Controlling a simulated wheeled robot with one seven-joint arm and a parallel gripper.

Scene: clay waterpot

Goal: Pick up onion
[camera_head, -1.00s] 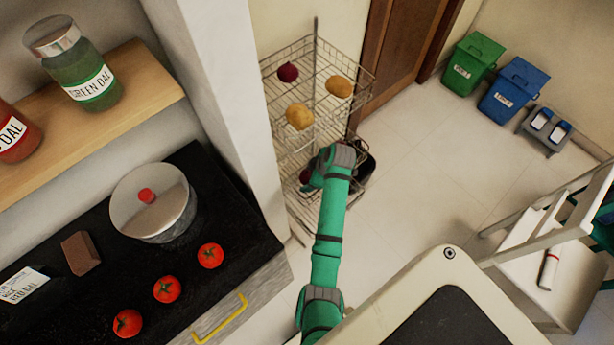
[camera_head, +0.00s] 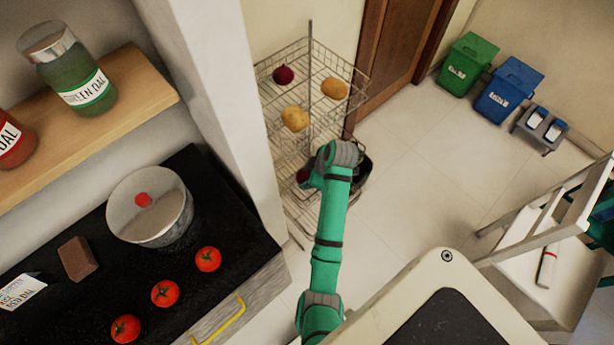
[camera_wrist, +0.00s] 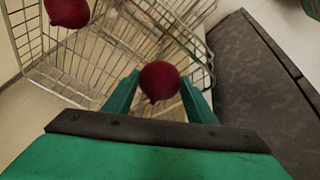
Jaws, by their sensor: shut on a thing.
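A dark red onion (camera_wrist: 159,82) is between the two fingers of my gripper (camera_wrist: 160,90) in the wrist view, with the fingers touching its sides. In the head view the held onion (camera_head: 303,175) shows only in part beside the end of my arm. Another dark red onion (camera_head: 283,75) rests in the upper tier of the wire rack (camera_head: 290,60). A red onion (camera_wrist: 68,10) also shows at the upper left of the wrist view. My gripper is shut on its onion in front of the rack's lower part; its fingers are mostly hidden in the head view.
Two potatoes (camera_head: 334,88) (camera_head: 295,118) sit in the rack. A black counter (camera_head: 100,240) with a pot and tomatoes stands at the left. A dark container (camera_head: 362,170) is beside the rack. Bins stand at the back right, with open floor (camera_head: 430,190) before them.

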